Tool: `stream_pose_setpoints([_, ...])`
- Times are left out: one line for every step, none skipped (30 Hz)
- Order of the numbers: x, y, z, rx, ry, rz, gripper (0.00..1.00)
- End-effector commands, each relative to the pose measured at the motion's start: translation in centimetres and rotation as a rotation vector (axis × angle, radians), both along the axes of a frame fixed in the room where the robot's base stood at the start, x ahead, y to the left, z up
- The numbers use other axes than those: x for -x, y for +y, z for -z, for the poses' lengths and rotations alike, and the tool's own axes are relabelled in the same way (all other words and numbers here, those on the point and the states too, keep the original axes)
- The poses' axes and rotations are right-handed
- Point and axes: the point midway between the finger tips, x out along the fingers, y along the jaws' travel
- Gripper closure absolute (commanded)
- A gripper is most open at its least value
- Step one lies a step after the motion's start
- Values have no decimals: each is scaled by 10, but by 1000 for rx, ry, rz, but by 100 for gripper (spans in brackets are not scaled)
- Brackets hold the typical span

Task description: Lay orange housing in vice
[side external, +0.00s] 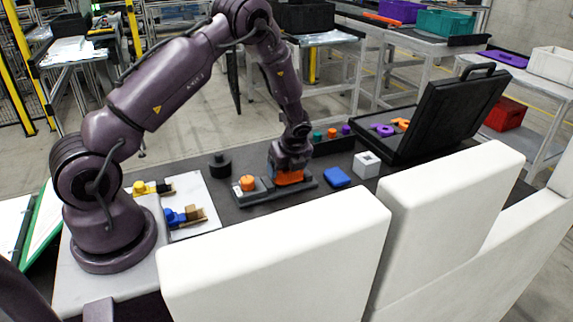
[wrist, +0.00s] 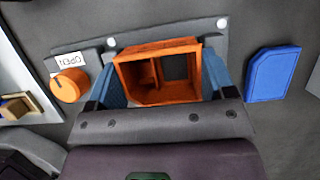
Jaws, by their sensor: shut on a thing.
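The orange housing (side external: 289,179) is an open box with an inner wall, and it fills the middle of the wrist view (wrist: 124,78). My gripper (side external: 290,170) is shut on it, with blue finger pads against two opposite sides in the wrist view (wrist: 163,80). The vice (side external: 262,197) is a dark grey fixture on the table, and its plate shows behind the housing in the wrist view (wrist: 150,34). Its orange knob (wrist: 70,85) stands at the left beside an OPEN label (wrist: 65,63). The housing is at the vice's right part; I cannot tell whether it rests there.
A blue block (side external: 337,177) and a white hollow cube (side external: 366,164) lie right of the vice. A black cylinder (side external: 220,166) stands behind left. A white board (side external: 198,194) with clamps is at the left. An open black case (side external: 447,115) is at the right.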

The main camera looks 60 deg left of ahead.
Motion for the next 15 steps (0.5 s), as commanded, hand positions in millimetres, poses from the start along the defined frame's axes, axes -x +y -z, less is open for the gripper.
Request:
stream_pose_setpoints([0, 0, 1, -1, 0, 0, 49])
stream_pose_setpoints([0, 0, 1, -1, -1, 0, 49])
stream_pose_setpoints([0, 0, 2, -1, -1, 0, 49])
stream_pose_setpoints([0, 0, 3, -1, -1, 0, 49])
stream_pose_setpoints([0, 0, 3, -1, -1, 0, 49])
stream_pose_setpoints([0, 0, 4, -1, -2, 1, 49])
stream_pose_setpoints([-1, 0, 5, -1, -2, 1, 49])
stream_pose_setpoints([-1, 0, 4, -1, -2, 1, 17])
stream_pose_setpoints([-1, 0, 4, -1, -2, 1, 8])
stream_pose_setpoints([-1, 0, 4, -1, -2, 1, 1])
stream_pose_setpoints([0, 0, 4, -1, -2, 1, 0])
stream_pose_setpoints([-1, 0, 4, 0, -2, 1, 0])
stream_pose_setpoints([-1, 0, 4, 0, -3, 1, 0])
stream_pose_setpoints([-1, 0, 4, 0, -3, 1, 0])
stream_pose_setpoints([-1, 0, 5, 0, -3, 0, 0])
